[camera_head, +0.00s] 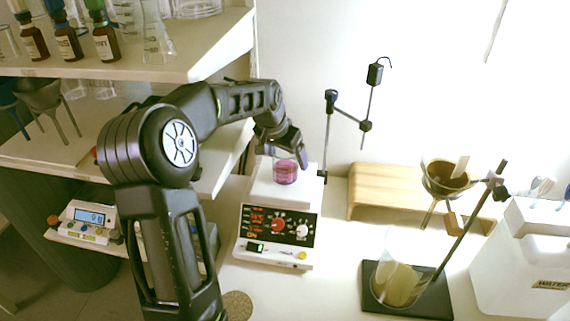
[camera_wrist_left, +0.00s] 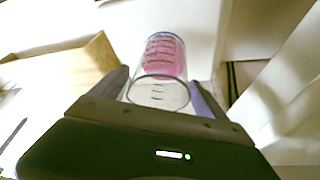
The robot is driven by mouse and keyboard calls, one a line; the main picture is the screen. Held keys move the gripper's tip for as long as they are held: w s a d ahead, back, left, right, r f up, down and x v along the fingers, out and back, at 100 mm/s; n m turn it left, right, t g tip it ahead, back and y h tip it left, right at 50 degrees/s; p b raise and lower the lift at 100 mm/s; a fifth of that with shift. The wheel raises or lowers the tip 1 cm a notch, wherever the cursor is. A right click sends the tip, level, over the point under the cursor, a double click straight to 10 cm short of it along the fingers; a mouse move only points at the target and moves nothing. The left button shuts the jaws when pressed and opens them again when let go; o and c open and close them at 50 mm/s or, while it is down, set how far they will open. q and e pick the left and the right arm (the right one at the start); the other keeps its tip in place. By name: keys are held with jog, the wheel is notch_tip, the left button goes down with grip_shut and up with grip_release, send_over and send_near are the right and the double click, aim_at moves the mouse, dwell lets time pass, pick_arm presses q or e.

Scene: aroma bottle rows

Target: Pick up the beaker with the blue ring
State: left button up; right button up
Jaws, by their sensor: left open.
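The beaker (camera_head: 285,172) is clear glass with pink liquid and stands on top of the white hotplate (camera_head: 278,222). A bluish rim line shows on it in the left wrist view (camera_wrist_left: 165,68). My left gripper (camera_head: 290,158) reaches down at the beaker from above and behind. In the wrist view its two fingers (camera_wrist_left: 160,92) are apart, one on each side of the beaker. I cannot tell whether they touch the glass. My right gripper is not in view.
A wooden stand (camera_head: 390,190) is behind and right of the hotplate. Shelves with brown bottles (camera_head: 105,42) are at left, with a scale (camera_head: 88,222) lower down. A white water container (camera_head: 520,262) is far right.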

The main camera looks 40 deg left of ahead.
pick_arm(q)
jog(key=shift+w+f, duration=0.2)
jog(key=shift+f, duration=0.3)
jog(key=shift+c, duration=0.5)
jog(key=c, duration=1.6)
jog(key=shift+r, duration=0.15)
notch_tip(320, 180, up, 10)
jog(key=shift+b, duration=0.35)
